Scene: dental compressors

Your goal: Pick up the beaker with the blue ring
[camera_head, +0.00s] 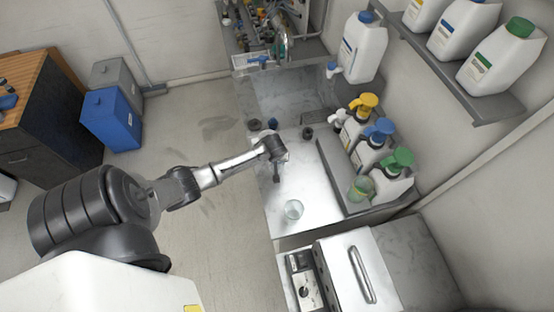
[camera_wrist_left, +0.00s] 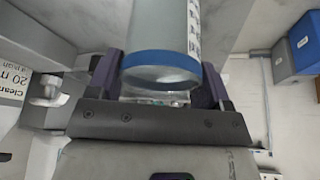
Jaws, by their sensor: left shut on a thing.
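The beaker with the blue ring (camera_wrist_left: 163,62) is clear, with printed marks on its side. In the left wrist view it is between the two dark fingers of my left gripper (camera_wrist_left: 160,88), which is shut on it. In the head view this gripper (camera_head: 277,158) is over the metal counter (camera_head: 312,190); the beaker is mostly hidden there by the wrist, with a small blue spot showing. I cannot tell whether it is clear of the counter. My right gripper is not in view.
Another clear beaker (camera_head: 293,210) stands on the counter. A green-tinted beaker (camera_head: 361,188) is by the pump bottles (camera_head: 371,150) on the right ledge. A sink (camera_head: 290,95) is behind, a metal box (camera_head: 355,275) in front. A blue bin (camera_head: 112,120) stands on the floor.

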